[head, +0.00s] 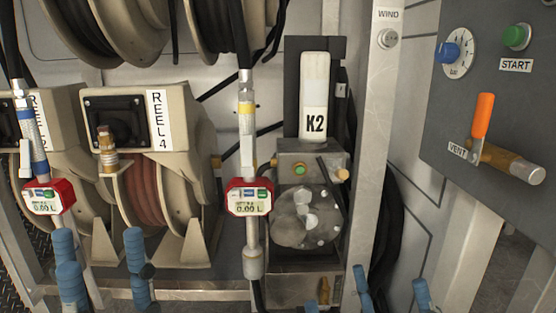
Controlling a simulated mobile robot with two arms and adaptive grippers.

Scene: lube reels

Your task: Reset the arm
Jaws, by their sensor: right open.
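My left gripper (99,245) shows at the bottom left as two blue fingers standing upright. They are apart, with nothing seen held between them. My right gripper (390,284) shows at the bottom, right of the middle, as two blue fingertips. They are also apart and empty. Most of both grippers and both arms are cut off by the lower edge of the picture.
Ahead are REEL 4 (160,122), a red-cased meter on a nozzle (249,198), another such meter (44,198) at the left, and the K2 unit (314,120). At right, a grey panel (450,105) carries an orange-handled VENT valve (482,118) and a green START button (516,37).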

